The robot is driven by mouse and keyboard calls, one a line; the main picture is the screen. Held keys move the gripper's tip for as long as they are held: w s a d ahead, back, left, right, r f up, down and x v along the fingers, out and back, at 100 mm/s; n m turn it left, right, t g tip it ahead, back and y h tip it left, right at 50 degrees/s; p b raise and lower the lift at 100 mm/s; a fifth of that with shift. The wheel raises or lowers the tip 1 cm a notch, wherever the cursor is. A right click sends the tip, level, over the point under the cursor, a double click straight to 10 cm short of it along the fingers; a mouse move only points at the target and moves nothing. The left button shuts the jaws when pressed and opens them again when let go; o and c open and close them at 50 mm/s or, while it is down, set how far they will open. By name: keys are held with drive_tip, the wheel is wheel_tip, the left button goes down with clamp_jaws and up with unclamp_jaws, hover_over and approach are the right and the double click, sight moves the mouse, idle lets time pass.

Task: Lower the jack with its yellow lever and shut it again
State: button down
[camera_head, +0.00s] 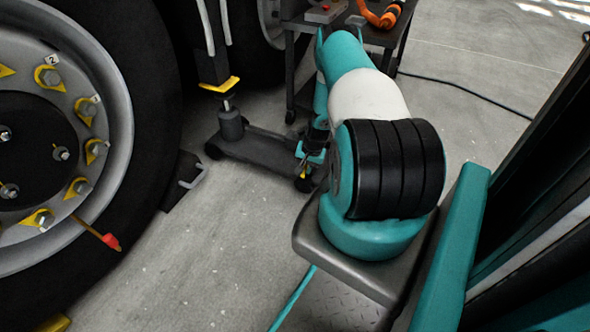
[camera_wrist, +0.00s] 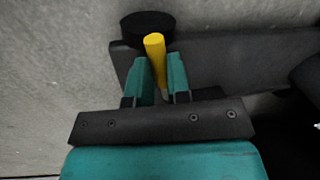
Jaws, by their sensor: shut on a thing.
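The jack (camera_head: 262,148) is a low dark grey body on the floor beside the big wheel. Its upright post (camera_head: 231,122) carries a yellow-edged saddle (camera_head: 221,85) under a dark part of the coach. In the wrist view, the yellow lever (camera_wrist: 155,45) stands up from the jack's dark body (camera_wrist: 235,62). My gripper (camera_wrist: 159,70) has its teal fingers on either side of the lever, shut on it, with the yellow tip showing beyond them. In the head view my gripper (camera_head: 314,153) is at the jack's right end, small and partly hidden by my arm.
The large wheel (camera_head: 120,130) with yellow nut pointers fills the left. A dark chock (camera_head: 184,180) sits against its tyre. A tool cart (camera_head: 325,14) with an orange tool stands behind the jack. The floor at front left is mostly clear; a black cable crosses the right.

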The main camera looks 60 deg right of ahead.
drive_tip(key=shift+w+d+r, duration=0.15)
drive_tip(key=shift+w, duration=0.15)
drive_tip(key=c, duration=1.2)
unclamp_jaws()
drive_tip(key=shift+c, duration=0.2)
drive_tip(key=shift+o, duration=0.8)
drive_tip(key=shift+s, duration=0.15)
drive_tip(key=s+r+p, duration=0.3)
drive_tip(key=r+p, duration=0.4)
drive_tip(key=r, duration=1)
drive_tip(key=shift+s+d+p, duration=0.15)
drive_tip(key=shift+d+p, duration=0.25)
drive_tip(key=shift+d, duration=0.05)
